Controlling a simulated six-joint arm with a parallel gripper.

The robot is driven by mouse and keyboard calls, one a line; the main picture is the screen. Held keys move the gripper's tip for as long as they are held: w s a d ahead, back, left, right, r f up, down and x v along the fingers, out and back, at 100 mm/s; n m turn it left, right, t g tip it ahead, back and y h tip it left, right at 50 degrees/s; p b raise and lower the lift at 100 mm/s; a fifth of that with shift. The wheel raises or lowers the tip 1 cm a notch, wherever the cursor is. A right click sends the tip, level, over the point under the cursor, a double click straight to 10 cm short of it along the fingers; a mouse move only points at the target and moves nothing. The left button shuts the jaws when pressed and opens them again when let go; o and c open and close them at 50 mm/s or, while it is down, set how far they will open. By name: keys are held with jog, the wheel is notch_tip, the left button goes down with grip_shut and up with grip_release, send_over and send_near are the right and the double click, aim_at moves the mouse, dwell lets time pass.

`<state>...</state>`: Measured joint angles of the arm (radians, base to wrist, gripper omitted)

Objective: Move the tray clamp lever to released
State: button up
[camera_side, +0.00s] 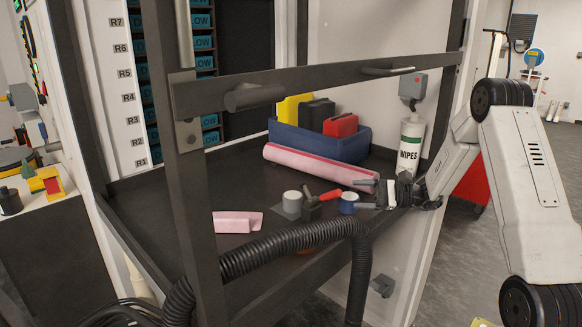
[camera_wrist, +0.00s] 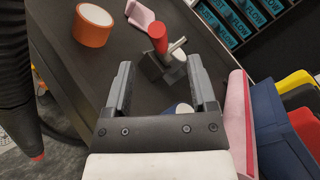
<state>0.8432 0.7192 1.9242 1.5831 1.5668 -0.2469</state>
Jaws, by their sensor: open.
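The tray clamp (camera_side: 311,210) is a small dark block with a red-handled lever (camera_side: 329,195) on the bench tray. In the side view the red handle points right, toward my gripper (camera_side: 363,194). In the wrist view the red handle (camera_wrist: 157,37) stands just beyond and between the fingertips of my gripper (camera_wrist: 162,64), with the dark clamp body (camera_wrist: 158,66) below it. My gripper is open and empty, its fingers apart from the handle. The clamp's lower part is partly hidden by other things.
A blue-marked roll (camera_side: 348,203) and a grey-white roll (camera_side: 291,202) sit beside the clamp. A pink block (camera_side: 236,222), orange tape roll (camera_wrist: 93,25), long pink roll (camera_side: 318,164) and blue bin (camera_side: 347,147) lie around. A black hose (camera_side: 290,240) and frame bar (camera_side: 320,80) cross in front.

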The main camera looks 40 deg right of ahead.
aim_at(331, 195)
jog(key=shift+w+d+f, duration=0.15)
jog(key=shift+f, duration=0.2)
jog(key=shift+x, duration=3.85)
grip_shut()
